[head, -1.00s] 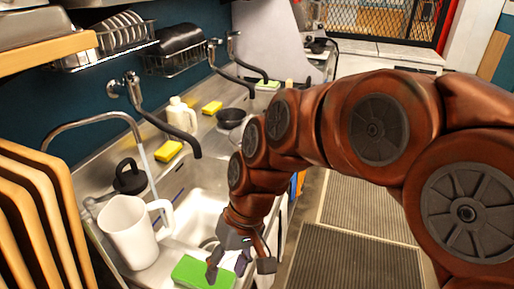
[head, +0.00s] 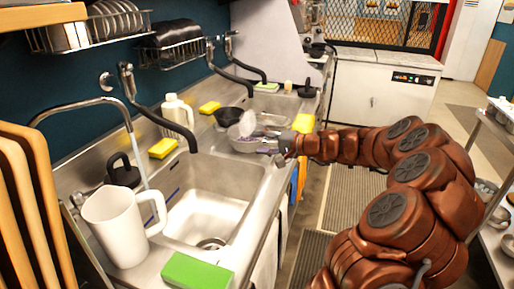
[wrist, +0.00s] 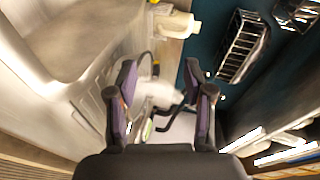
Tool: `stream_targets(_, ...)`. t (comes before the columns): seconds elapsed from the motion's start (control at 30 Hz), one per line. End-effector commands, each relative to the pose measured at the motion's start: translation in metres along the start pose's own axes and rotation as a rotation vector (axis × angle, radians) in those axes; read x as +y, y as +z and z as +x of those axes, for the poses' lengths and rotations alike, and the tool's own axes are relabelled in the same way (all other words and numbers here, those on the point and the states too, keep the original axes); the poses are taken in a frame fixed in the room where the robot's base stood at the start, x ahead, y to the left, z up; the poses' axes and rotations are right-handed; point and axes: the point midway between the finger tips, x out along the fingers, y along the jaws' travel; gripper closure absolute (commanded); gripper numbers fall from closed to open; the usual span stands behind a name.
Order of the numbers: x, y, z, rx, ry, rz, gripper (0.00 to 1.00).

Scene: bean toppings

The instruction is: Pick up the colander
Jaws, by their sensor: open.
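A grey metal bowl-like item (head: 244,138), which looks like the colander, sits on the counter beyond the near sink in the head view. Its holes are too small to make out. My gripper (head: 264,137) is at its right side, fingers pointing left, and partly covers it. Whether they touch, I cannot tell. In the wrist view my gripper (wrist: 163,85) has its two purple-padded fingers wide apart, and nothing is clearly held between them. The colander cannot be clearly picked out in that blurred view.
Yellow sponges (head: 163,148), a cream bottle (head: 177,112) and black faucet hoses line the back.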

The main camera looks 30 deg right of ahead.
Motion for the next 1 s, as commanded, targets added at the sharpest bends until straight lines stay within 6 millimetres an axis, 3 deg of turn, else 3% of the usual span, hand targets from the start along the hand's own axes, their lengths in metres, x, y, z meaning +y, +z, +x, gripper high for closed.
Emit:
stream_targets(0.03, 0.022, -0.025, -0.009, 0.060, -0.009, 0.031, 0.48)
stream_targets(0.1, 0.043, -0.054, -0.024, 0.138, -0.018, 0.062, 0.48)
stream_targets(0.2, 0.066, -0.086, -0.044, 0.226, -0.026, 0.092, 0.48)
stream_targets(0.3, 0.082, -0.103, -0.056, 0.276, -0.027, 0.111, 0.48)
stream_targets(0.47, 0.088, -0.113, -0.057, 0.300, -0.028, 0.120, 0.48)
stream_targets(1.0, 0.086, -0.129, -0.009, 0.298, -0.026, 0.118, 0.48)
